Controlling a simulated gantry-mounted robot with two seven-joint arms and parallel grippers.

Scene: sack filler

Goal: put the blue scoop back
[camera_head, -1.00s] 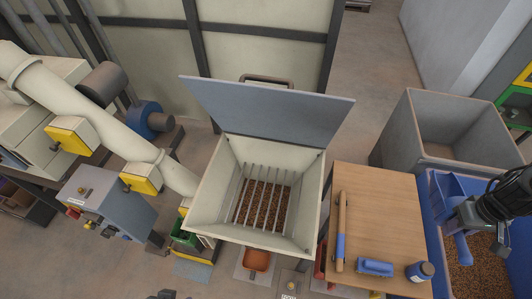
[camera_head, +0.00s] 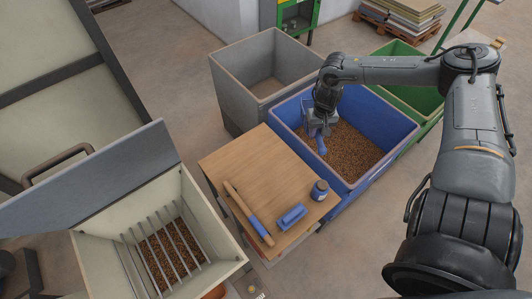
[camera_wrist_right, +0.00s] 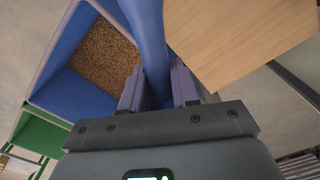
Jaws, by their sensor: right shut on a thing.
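The blue scoop (camera_head: 321,146) is at the left end of the blue bin (camera_head: 393,157), by its rim, above the brown granules (camera_head: 350,150). My right gripper (camera_head: 319,127) is shut on the scoop's handle; the wrist hides part of the scoop in the head view. In the right wrist view the blue handle (camera_wrist_right: 150,45) runs between the two fingers (camera_wrist_right: 158,88). I cannot tell whether the scoop touches the bin wall or the granules. My left gripper is not in view.
A wooden table (camera_head: 258,165) beside the bin carries a blue-handled stick (camera_head: 240,203), a blue brush (camera_head: 291,216) and a jar (camera_head: 319,191). A grey bin (camera_head: 230,92) and a green bin (camera_head: 425,98) flank the blue bin. The grated hopper (camera_head: 212,238) stands at left.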

